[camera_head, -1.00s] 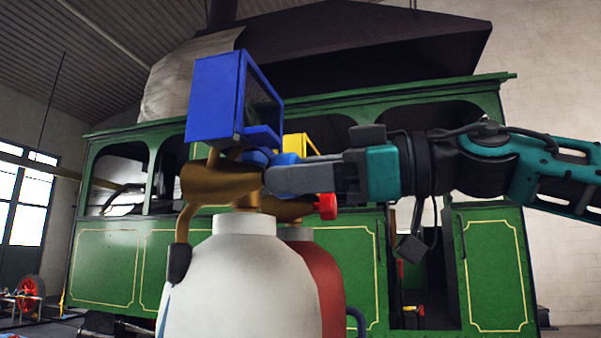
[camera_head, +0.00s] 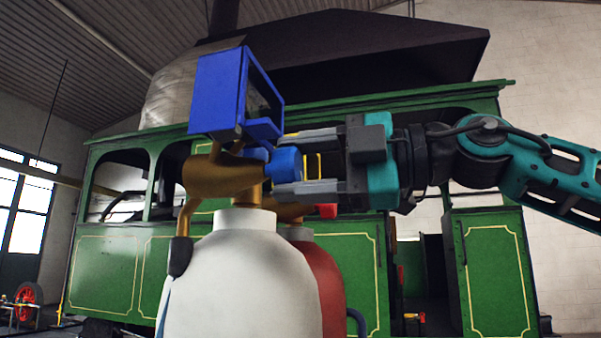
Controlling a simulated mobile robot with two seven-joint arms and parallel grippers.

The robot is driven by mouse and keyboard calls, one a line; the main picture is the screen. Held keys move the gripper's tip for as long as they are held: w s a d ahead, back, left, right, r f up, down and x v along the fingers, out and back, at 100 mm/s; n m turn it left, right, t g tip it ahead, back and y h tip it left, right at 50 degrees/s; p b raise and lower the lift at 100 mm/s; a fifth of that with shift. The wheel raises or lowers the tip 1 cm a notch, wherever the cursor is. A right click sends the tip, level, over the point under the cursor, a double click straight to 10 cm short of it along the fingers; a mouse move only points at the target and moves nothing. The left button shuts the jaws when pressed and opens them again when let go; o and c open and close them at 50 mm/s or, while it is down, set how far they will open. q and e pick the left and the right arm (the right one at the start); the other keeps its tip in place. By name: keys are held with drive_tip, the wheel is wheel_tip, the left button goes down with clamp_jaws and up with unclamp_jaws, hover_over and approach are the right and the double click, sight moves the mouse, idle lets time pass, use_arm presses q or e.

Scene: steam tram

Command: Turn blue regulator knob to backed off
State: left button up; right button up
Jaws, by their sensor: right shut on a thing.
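The blue regulator knob (camera_head: 287,159) sits on the right side of the brass regulator (camera_head: 218,176), below a blue box-shaped gauge housing (camera_head: 215,95). The regulator is on top of a white cylinder (camera_head: 240,275). My right gripper (camera_head: 283,165) reaches in from the right and is shut on the blue knob, one finger above it and one below. The knob's outer end shows between the fingers. No marking on the knob can be read. My left gripper is not in view.
A dark red cylinder (camera_head: 316,275) stands close behind the white one. Its yellow gauge part (camera_head: 312,165) and red knob (camera_head: 328,211) are partly hidden behind my right gripper. A green tram (camera_head: 105,270) fills the background. A hose (camera_head: 181,255) hangs left of the regulator.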

drive_tip(key=n+b, duration=0.1)
drive_tip(key=n, duration=0.2)
drive_tip(key=shift+f+n, duration=0.1)
drive_tip(key=shift+n, duration=0.3)
drive_tip(key=n, duration=0.3)
drive_tip(key=shift+n, duration=0.3)
drive_tip(key=n, duration=0.3)
drive_tip(key=shift+n, duration=0.3)
drive_tip(key=n, duration=0.3)
drive_tip(key=shift+n, duration=0.3)
drive_tip(key=n, duration=0.3)
drive_tip(key=shift+n, duration=0.3)
drive_tip(key=n+p, duration=0.1)
drive_tip(key=n, duration=0.2)
drive_tip(key=shift+n, duration=0.3)
drive_tip(key=n, duration=0.4)
drive_tip(key=shift+p, duration=0.4)
drive_tip(key=shift+w+n+p, duration=0.1)
drive_tip(key=shift+n+p, duration=0.2)
drive_tip(key=shift+n, duration=1.3)
